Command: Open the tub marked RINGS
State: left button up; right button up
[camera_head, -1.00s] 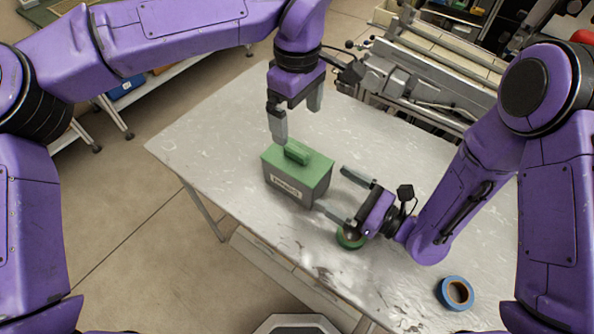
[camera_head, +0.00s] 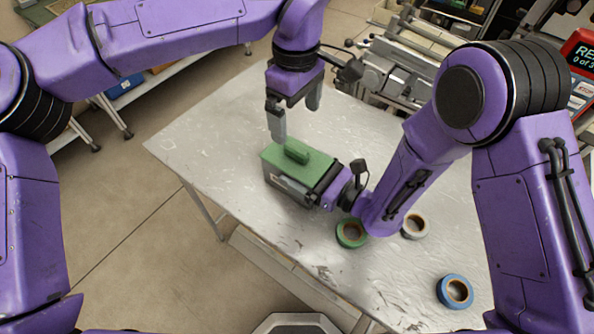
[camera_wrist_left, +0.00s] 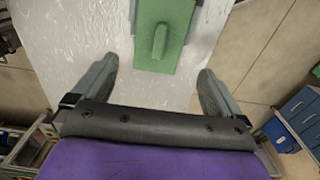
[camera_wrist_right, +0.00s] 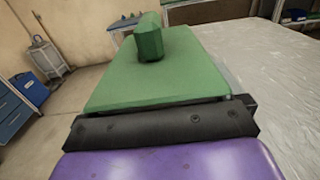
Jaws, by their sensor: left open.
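The grey tub (camera_head: 270,177) stands on the table with its green lid (camera_head: 318,164) on and a green handle (camera_head: 296,152) on top. Its front label is largely covered by my right gripper, so I cannot read it. My left gripper (camera_head: 296,124) is open and empty above the tub's far-left end; in the left wrist view the lid (camera_wrist_left: 178,48) lies ahead, between and beyond its fingers. My right gripper is at the tub's right end, with a finger along the front side. In the right wrist view the lid (camera_wrist_right: 155,82) hides its fingers, so I cannot tell whether they grip.
A green tape reel (camera_head: 351,233) and a whitish reel (camera_head: 414,226) lie right of the tub near my right arm. A blue reel (camera_head: 455,292) lies near the right front. The table (camera_head: 205,140) is clear to the left. Metal machinery (camera_head: 400,70) stands behind it.

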aim_at(297, 149)
pick_arm(q)
notch_tip(297, 149, down, 11)
jog(key=m, duration=3.6)
jog(key=shift+r, duration=0.2)
